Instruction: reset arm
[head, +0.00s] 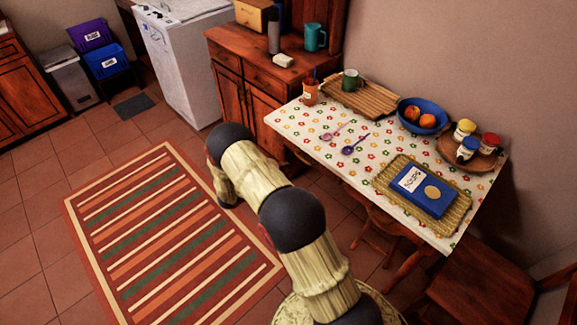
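My arm reaches from the bottom centre up and to the left, in front of the table's left side. Its links are pale yellow with dark rounded joints. The far end of the arm points down over the floor beside the striped rug. My gripper's fingers are not visible; they are hidden behind the arm or outside what the head view shows. No held object can be seen.
A table with a flowered cloth (300,128) stands right of my arm. It bears a blue box (418,203) on a woven tray (452,219), a blue bowl (404,127), jars and spoons. A chair (480,300) stands lower right.

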